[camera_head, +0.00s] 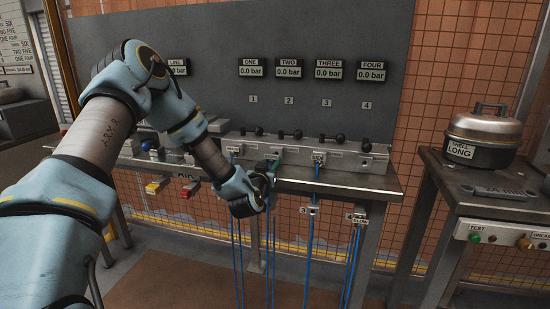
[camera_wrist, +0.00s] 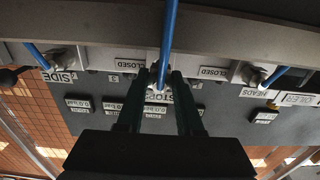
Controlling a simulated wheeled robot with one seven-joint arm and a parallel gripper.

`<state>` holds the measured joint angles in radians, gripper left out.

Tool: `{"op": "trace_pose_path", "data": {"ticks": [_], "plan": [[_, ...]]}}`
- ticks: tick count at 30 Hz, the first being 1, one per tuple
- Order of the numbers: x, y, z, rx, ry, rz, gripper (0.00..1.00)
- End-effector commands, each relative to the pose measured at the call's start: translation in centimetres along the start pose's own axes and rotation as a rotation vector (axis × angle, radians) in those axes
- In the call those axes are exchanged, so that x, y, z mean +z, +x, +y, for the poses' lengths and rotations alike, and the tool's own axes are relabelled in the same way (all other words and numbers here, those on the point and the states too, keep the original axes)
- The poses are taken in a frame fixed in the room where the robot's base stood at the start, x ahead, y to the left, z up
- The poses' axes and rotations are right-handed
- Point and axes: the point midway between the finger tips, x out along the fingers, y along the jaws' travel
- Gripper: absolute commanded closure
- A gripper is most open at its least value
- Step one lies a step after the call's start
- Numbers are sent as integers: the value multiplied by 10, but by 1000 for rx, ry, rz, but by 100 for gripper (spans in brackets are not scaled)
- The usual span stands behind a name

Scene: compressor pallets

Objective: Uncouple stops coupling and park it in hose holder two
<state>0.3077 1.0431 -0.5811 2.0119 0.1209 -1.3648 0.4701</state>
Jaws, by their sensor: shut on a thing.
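My gripper (camera_head: 268,173) is at the front of the grey manifold (camera_head: 335,160), second station from the left. In the wrist view my gripper (camera_wrist: 158,76) has its two dark fingers closed on either side of the stops coupling (camera_wrist: 158,90). A blue hose (camera_wrist: 168,35) runs from that coupling, and a partly covered STOPS label shows behind it. The coupling appears to be at its port, but I cannot tell whether it is locked there. In the head view my gripper hides the coupling. I cannot make out hose holder two; holders marked 3 (camera_head: 309,211) and 4 (camera_head: 357,218) show below the bench edge.
Black valve levers (camera_head: 297,134) line the manifold top. Blue hoses (camera_head: 307,260) hang below. A side table (camera_head: 500,195) with a lidded pot (camera_head: 484,135) stands right.

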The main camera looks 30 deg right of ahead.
Motion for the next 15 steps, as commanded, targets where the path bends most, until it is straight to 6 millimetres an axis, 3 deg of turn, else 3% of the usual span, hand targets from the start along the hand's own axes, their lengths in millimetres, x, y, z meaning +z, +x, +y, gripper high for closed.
{"op": "trace_pose_path", "data": {"ticks": [15], "plan": [[0, -20, 0, 0, 1, 1, 100]]}}
